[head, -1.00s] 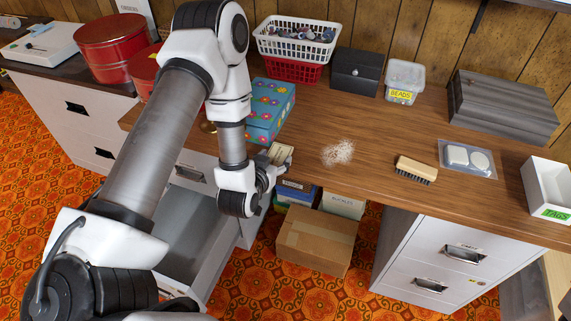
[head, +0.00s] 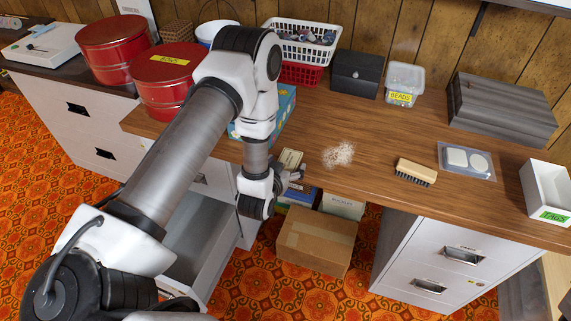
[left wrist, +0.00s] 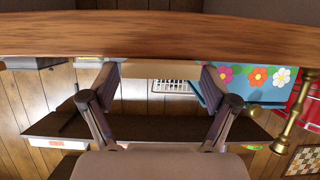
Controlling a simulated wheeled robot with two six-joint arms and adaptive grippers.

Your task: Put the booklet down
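The small cream booklet (head: 290,158) is at the front edge of the wooden desk, left of the white crumb patch. My left gripper (head: 287,174) reaches it from the front. In the left wrist view, which looks upside down, a plain beige strip of the booklet (left wrist: 160,69) spans between the two fingers of my left gripper (left wrist: 162,82), and they appear closed on its sides. The desk edge (left wrist: 160,35) lies close by; I cannot tell whether the booklet touches the desktop. My right gripper is not in view.
A flowered box (left wrist: 250,78) stands behind, partly hidden by my arm. An open drawer (head: 200,240) and a cardboard box (head: 317,240) are below.

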